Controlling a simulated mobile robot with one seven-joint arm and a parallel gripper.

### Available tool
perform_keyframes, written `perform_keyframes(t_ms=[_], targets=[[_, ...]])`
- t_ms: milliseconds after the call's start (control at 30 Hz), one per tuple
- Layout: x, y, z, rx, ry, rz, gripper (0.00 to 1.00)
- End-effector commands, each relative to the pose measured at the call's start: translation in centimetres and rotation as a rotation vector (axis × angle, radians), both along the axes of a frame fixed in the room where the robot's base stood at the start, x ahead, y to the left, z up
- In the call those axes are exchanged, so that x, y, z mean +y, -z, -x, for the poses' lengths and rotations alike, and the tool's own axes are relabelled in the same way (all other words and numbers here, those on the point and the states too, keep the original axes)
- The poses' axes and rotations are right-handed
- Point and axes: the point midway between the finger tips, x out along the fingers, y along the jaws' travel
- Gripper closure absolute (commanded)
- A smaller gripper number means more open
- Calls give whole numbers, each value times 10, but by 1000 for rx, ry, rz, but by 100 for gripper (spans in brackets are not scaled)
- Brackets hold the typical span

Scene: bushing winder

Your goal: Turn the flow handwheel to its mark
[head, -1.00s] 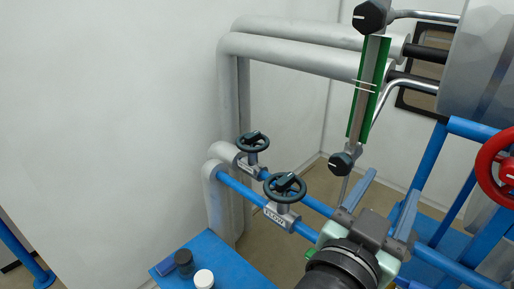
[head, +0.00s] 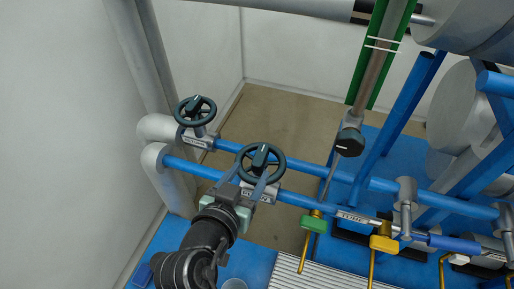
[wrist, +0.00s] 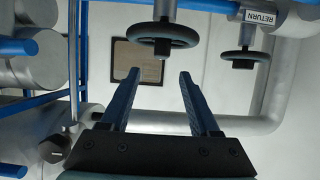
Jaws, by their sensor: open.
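The flow handwheel (head: 279,172) is a dark spoked wheel with a black hub on the nearer blue pipe. Its label plate is partly hidden by my gripper. It also shows in the wrist view (wrist: 186,40), just beyond the fingertips and roughly centred between them. My gripper (head: 252,172) is open and empty, its two fingers pointing at the near side of the wheel. In the wrist view the gripper (wrist: 159,74) has clear space between its fingers; I cannot tell whether a tip touches the rim. I cannot make out the mark clearly.
A similar handwheel (head: 209,106) stands on the farther pipe, behind and left; the wrist view shows a RETURN label (wrist: 268,18) by it. Yellow-handled valves (head: 384,243) and a dark knob (head: 350,142) lie to the right. The wall is at left.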

Motion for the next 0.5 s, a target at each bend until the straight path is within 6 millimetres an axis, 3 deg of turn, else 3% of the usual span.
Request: perform_keyframes(t_ms=[300,500], targets=[[-18,20,-52,0,2,1,38],[-24,30,-73,0,0,0,38]])
